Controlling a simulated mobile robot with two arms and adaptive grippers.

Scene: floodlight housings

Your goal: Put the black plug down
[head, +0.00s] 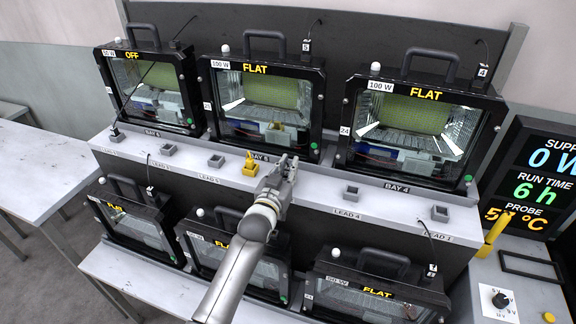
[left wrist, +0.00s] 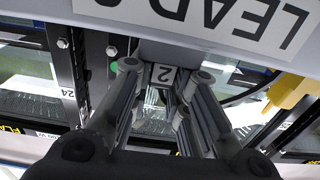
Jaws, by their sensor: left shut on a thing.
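My left gripper (head: 284,168) reaches up from the bottom of the head view to the middle of the white shelf, right of a yellow plug (head: 250,163). Its jaws are shut on a dark plug, mostly hidden by the fingers. I cannot tell whether the plug touches the block. My right gripper is not in view.
Floodlight housings (head: 264,95) stand in a row behind the shelf (head: 320,190), with more below it. Empty-looking grey square sockets (head: 350,193) line the shelf; another (head: 440,213) is at right. A display (head: 540,175) and a dial (head: 500,299) are at far right. A white table (head: 40,170) is left.

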